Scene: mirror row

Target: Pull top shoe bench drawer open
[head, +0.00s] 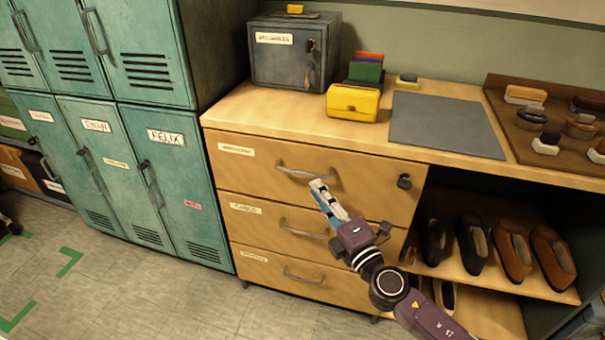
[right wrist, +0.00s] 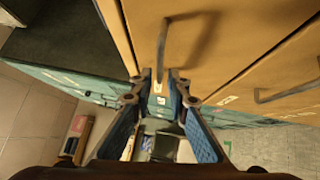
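The shoe bench's top drawer (head: 240,165) has a wooden front that looks flush with the bench. Its grey bar handle (head: 290,172) also shows in the right wrist view (right wrist: 165,45). My right gripper (head: 318,186) is in front of the top drawer, near the right end of the handle. In the right wrist view my right gripper (right wrist: 160,75) has its fingers apart, with the handle's near end seen in the gap between the tips. I cannot tell whether the handle lies between the fingers or just beyond them. My left gripper is out of view.
Two lower drawers (head: 260,217) sit below, with similar handles. Shoes (head: 475,245) stand on shelves at right. A grey box (head: 280,70), yellow box (head: 352,103) and grey mat (head: 445,122) are on the bench top. Teal lockers (head: 140,125) stand left. The floor before them is clear.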

